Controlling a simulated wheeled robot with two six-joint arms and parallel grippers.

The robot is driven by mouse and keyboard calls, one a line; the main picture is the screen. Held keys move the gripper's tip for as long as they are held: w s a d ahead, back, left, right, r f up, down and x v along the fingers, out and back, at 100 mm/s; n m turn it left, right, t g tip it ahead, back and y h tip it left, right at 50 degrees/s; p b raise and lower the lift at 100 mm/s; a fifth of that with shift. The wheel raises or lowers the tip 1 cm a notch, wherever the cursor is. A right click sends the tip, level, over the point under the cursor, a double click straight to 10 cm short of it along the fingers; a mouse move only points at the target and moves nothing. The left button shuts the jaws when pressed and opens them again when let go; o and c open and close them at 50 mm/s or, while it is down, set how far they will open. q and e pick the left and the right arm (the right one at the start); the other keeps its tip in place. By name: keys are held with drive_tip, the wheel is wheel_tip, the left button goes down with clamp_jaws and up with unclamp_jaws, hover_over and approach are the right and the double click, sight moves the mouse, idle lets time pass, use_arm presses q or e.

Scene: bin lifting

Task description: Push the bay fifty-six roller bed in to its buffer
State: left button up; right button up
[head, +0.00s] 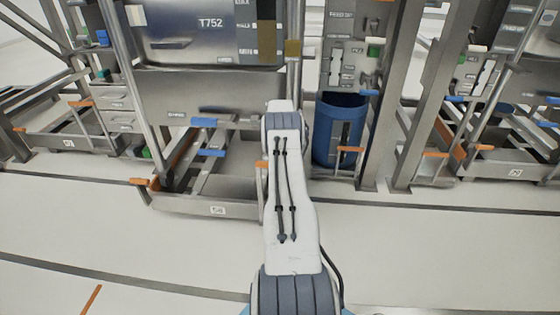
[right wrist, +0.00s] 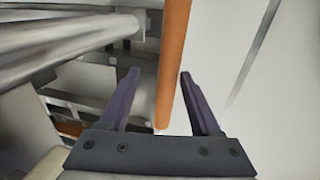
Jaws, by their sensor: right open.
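The roller bed (head: 200,205) is a low grey metal frame on the floor under the bay marked T752, in the head view. Its front plate carries a small white label that is hard to read. Orange handles (head: 143,182) stick out at its front corners, and my arm partly covers the right one. My right gripper (right wrist: 158,73) is open in the right wrist view. An orange bar (right wrist: 172,55) runs between or just beyond its two dark fingers, and neither finger is visibly closed on it. In the head view my arm hides this gripper. My left gripper is not in view.
A blue bin (head: 343,125) stands right of my arm, beside grey upright posts. The grey T752 cabinet (head: 180,90) is above the bed. Similar low frames stand at far left (head: 60,145) and far right (head: 510,165). The pale floor in front is open.

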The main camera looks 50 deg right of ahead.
wheel_tip(320, 180, up, 9)
drive_tip(key=a+p, duration=0.1)
drive_tip(key=p, duration=0.1)
drive_tip(key=shift+s+a, duration=0.25)
drive_tip(key=shift+s, duration=0.2)
drive_tip(key=shift+f, duration=0.1)
drive_tip(key=shift+c, duration=0.2)
